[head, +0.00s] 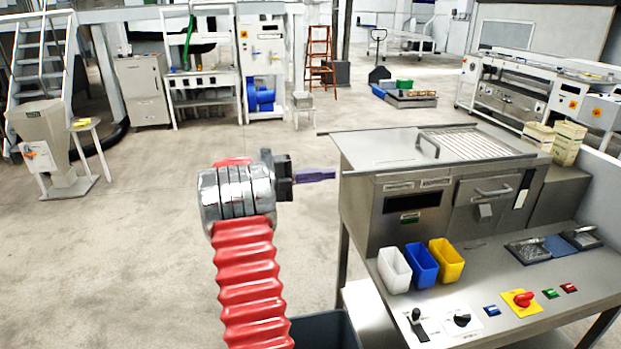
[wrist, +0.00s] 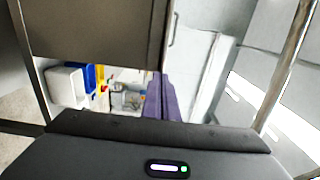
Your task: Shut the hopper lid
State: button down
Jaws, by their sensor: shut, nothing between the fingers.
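The hopper lid (head: 385,149) is a flat grey metal plate with an upright bar handle (head: 428,147) near its right end. It lies on top of the steel machine. To its right, a barred grid (head: 475,142) lies uncovered on the machine top. My gripper (head: 331,174) has shut purple fingers pointing right. Its tips are close to the left side of the machine, a little below the lid's left edge, with nothing held. I cannot tell whether they touch the machine. The purple fingers also show in the wrist view (wrist: 166,82), beside a large grey-brown panel.
White (head: 394,270), blue (head: 421,266) and yellow (head: 446,260) bins stand on the machine's front bench, with switches and a red knob (head: 523,298) nearby. A rail end (head: 327,134) juts out left of the lid. The floor left of the machine is clear.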

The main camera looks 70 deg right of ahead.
aim_at(343, 173)
jog(key=shift+x, duration=2.75)
jog(key=shift+d, duration=0.1)
